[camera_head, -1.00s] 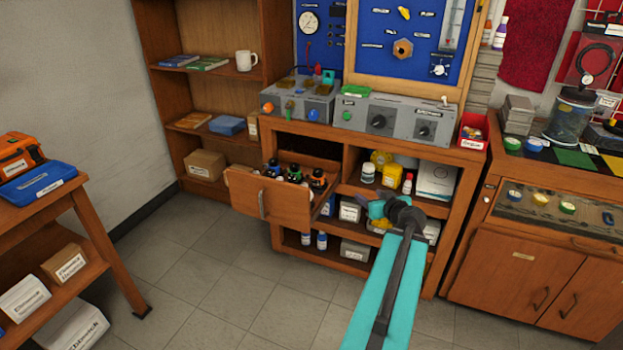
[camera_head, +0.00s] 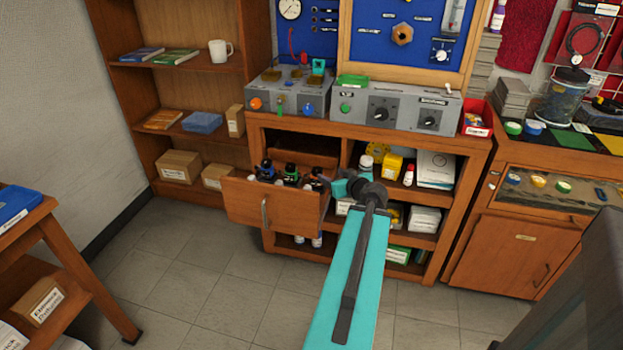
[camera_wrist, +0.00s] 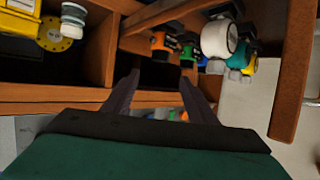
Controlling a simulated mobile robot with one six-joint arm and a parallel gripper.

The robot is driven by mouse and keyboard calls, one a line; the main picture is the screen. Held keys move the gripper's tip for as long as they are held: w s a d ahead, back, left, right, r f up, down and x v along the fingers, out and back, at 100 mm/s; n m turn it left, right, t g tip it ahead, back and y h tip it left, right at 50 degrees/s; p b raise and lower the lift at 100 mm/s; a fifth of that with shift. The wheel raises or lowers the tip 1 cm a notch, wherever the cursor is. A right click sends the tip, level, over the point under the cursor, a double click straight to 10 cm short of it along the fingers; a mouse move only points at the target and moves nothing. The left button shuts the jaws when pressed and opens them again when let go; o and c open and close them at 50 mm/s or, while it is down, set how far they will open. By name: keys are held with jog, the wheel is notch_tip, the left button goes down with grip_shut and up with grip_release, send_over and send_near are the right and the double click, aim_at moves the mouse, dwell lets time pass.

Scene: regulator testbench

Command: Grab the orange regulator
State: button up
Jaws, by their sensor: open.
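The orange regulator (camera_wrist: 160,43) shows in the wrist view as an orange body with a dark part, in the open wooden drawer (camera_head: 262,208). It is ahead of my gripper's fingertips (camera_wrist: 160,78), which are apart with nothing between them. Beside it are a green regulator (camera_wrist: 187,52), a blue one and a white round gauge (camera_wrist: 219,38). In the head view, several dark-topped regulators stand in the drawer, a blue one (camera_head: 265,171) at left and a green one (camera_head: 291,178) in the middle. My gripper (camera_head: 338,188) is at the drawer's right side there; its fingers are hard to make out.
The open cabinet (camera_head: 390,149) has shelves with bottles and boxes right of the drawer. Grey test units (camera_head: 396,107) stand on top. A bookcase (camera_head: 110,100) is at left, and a wooden cabinet (camera_head: 515,255) at right. The floor in front is clear.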

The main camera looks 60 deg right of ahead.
jog(key=shift+w, duration=0.15)
jog(key=p, duration=0.1)
send_near(317, 169)
jog(key=shift+x, duration=2.4)
jog(key=shift+d, duration=0.15)
jog(key=shift+p+x, duration=0.8)
jog(key=shift+x, duration=1.75)
grip_shut()
